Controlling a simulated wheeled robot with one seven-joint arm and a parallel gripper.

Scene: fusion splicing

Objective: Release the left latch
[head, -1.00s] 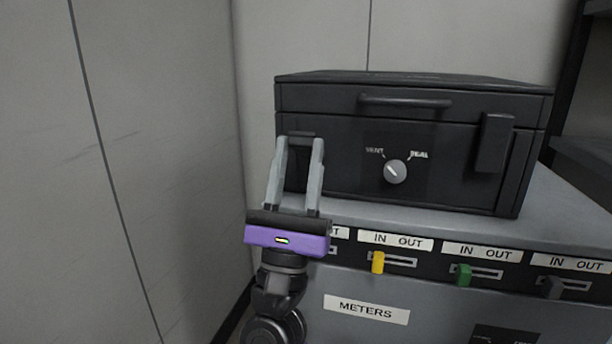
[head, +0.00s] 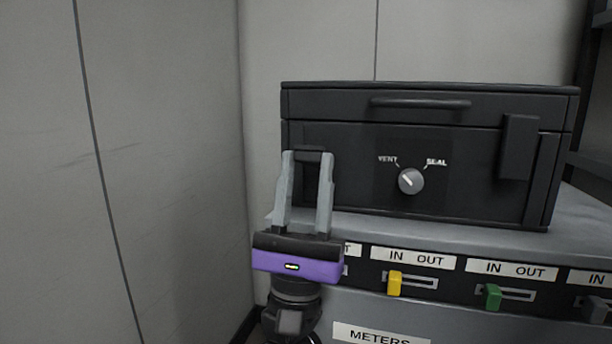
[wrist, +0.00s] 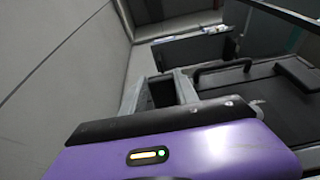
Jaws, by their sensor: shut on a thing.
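A black case (head: 340,200) stands on a grey cabinet, with a lid and a front handle (head: 420,103). Its left latch (head: 309,172) is a dark tab at the left of the front, partly hidden by my gripper. My gripper (head: 308,160), with grey fingers and a purple body, is shut on this latch, one finger on each side. The latch top sits clearly below the lid seam. The wrist view shows the dark latch (wrist: 162,93) between the fingers. The right latch (head: 518,147) lies upright across the lid seam.
A dial (head: 411,181) marked VENT and SEAL sits on the case front, its mark toward VENT. Below are IN/OUT sliders, including yellow (head: 395,283) and green (head: 492,297). A grey wall (head: 165,150) stands close on the left.

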